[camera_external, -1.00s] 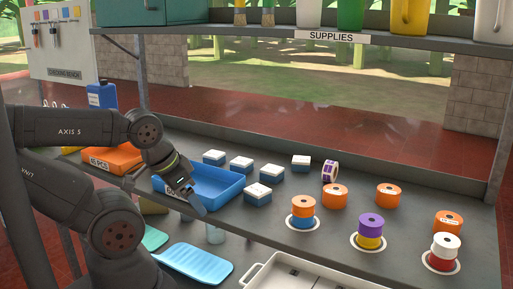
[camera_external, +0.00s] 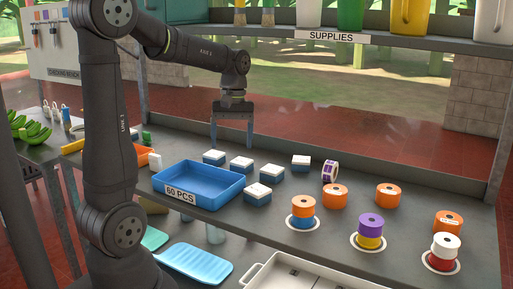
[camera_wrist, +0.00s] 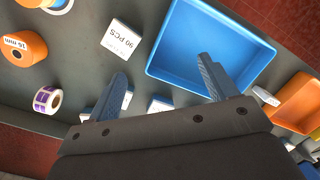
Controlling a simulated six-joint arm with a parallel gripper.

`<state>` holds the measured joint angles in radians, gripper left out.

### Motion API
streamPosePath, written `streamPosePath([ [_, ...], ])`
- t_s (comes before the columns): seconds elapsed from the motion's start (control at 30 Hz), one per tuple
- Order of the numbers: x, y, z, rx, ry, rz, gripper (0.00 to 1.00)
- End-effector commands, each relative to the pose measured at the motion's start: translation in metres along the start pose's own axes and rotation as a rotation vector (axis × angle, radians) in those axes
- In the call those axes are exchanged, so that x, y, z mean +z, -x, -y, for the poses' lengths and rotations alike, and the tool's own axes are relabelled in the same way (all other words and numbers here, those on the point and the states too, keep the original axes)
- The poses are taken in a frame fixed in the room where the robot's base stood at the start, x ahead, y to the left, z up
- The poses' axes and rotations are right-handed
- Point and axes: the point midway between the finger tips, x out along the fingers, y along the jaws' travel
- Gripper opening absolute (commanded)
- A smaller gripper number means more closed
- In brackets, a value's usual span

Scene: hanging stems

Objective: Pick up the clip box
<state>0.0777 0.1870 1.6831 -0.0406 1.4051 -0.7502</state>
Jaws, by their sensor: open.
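Several small clip boxes with white lids and blue bases stand on the bench right of the blue tray. One is at the back left (camera_external: 214,157), one beside it (camera_external: 241,164), one nearest the front (camera_external: 258,193) and one farther right (camera_external: 301,162). My gripper (camera_external: 232,146) is open and empty, pointing down above the back-left boxes. In the wrist view, a box labelled 90 PCS (camera_wrist: 122,40) lies beyond the fingertips, and other boxes are partly hidden by the fingers and gripper body. A label reading 60 PCS (camera_external: 181,195) is on the blue tray (camera_external: 228,190).
Orange spools (camera_external: 388,195) and stacked coloured spools (camera_external: 370,230) stand at the right. A purple-and-white roll (camera_external: 330,171) lies near the far-right box. An orange bin (camera_wrist: 297,100) is beside the tray. The supplies shelf (camera_external: 400,48) hangs over the back.

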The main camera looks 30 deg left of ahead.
Motion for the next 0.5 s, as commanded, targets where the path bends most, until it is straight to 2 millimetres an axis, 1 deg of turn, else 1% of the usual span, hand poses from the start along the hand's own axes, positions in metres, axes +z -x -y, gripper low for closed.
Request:
streamPosePath([
  [0.03, -0.028, 0.005, -0.005, 0.033, 0.109, 0.031, 0.78],
  [0.07, -0.042, 0.008, -0.007, 0.052, 0.171, 0.049, 0.78],
  [0.1, -0.061, 0.012, -0.01, 0.079, 0.254, 0.073, 0.78],
  [0.17, -0.091, 0.017, -0.012, 0.118, 0.372, 0.109, 0.78],
  [0.2, -0.11, 0.021, -0.012, 0.143, 0.445, 0.133, 0.78],
  [0.3, -0.152, 0.026, -0.008, 0.196, 0.603, 0.185, 0.78],
  [0.4, -0.185, 0.03, -0.001, 0.238, 0.722, 0.229, 0.78],
  [0.5, -0.207, 0.032, 0.005, 0.268, 0.802, 0.259, 0.78],
])
